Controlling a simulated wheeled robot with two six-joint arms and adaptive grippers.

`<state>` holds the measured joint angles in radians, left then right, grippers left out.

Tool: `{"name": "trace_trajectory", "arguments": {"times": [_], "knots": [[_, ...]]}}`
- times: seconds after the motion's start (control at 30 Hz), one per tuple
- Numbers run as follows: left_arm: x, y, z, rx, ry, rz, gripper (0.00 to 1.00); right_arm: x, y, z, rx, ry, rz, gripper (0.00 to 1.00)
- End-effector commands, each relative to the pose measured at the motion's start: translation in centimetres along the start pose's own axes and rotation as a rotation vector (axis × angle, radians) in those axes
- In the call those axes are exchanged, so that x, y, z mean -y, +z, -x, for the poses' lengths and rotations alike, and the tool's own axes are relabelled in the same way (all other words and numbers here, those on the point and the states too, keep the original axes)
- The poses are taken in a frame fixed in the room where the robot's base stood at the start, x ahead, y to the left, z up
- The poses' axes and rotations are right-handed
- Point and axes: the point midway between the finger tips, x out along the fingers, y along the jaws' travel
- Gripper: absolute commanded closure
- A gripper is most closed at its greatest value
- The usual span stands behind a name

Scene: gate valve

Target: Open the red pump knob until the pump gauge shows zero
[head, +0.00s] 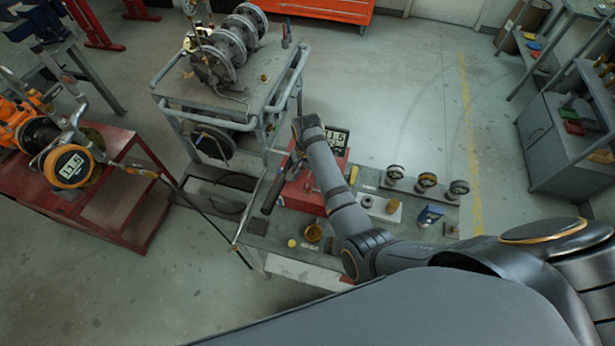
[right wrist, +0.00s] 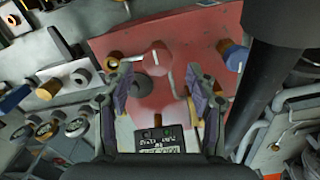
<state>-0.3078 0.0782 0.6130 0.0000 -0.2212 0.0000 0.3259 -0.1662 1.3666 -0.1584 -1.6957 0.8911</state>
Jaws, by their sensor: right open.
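The red pump (head: 302,196) sits on the grey bench, partly behind my right arm. In the right wrist view its red body (right wrist: 110,45) fills the middle. The red knob (right wrist: 157,56), with a pale mark, stands on it between and just beyond my fingertips. My right gripper (right wrist: 158,80) is open, with a finger on either side and a visible gap to the knob. In the head view the right gripper (head: 298,158) is over the pump. The dark pump gauge (head: 337,137) stands behind it; its digits are too small to read surely. It also shows in the wrist view (right wrist: 160,142).
Several small round gauges (head: 427,181) and loose fittings lie on the bench's right. A brass cup (head: 313,234) is near its front edge. A grey cart (head: 192,90) with a flanged valve stands behind. A red table (head: 115,212) at left carries an orange gauge (head: 72,166).

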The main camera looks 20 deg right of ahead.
Motion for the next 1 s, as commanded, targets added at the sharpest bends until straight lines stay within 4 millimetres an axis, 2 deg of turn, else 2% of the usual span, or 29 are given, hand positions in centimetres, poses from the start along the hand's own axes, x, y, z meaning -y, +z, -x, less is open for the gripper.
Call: {"name": "trace_trajectory", "arguments": {"times": [0.1,0.17,0.47,0.87,1.0], "knots": [[0.1,-2.0,0.5,-0.030,-0.001,0.001,0.43,0.0,0.0,-1.5,0.000,0.002,0.001,0.43],[0.1,-2.5,0.6,-0.038,-0.001,0.001,0.43,0.0,0.0,-2.0,0.000,0.001,0.001,0.43],[0.1,-1.1,0.5,-0.016,-0.001,0.000,0.43,0.0,0.0,-2.4,0.000,-0.001,0.000,0.43],[0.2,-0.9,0.5,-0.013,-0.002,0.000,0.43,0.0,0.0,-2.4,0.000,0.000,0.000,0.96],[0.2,-0.9,0.5,-0.014,-0.002,0.000,0.43,0.0,0.0,-2.4,0.000,0.000,0.004,0.97]]}}
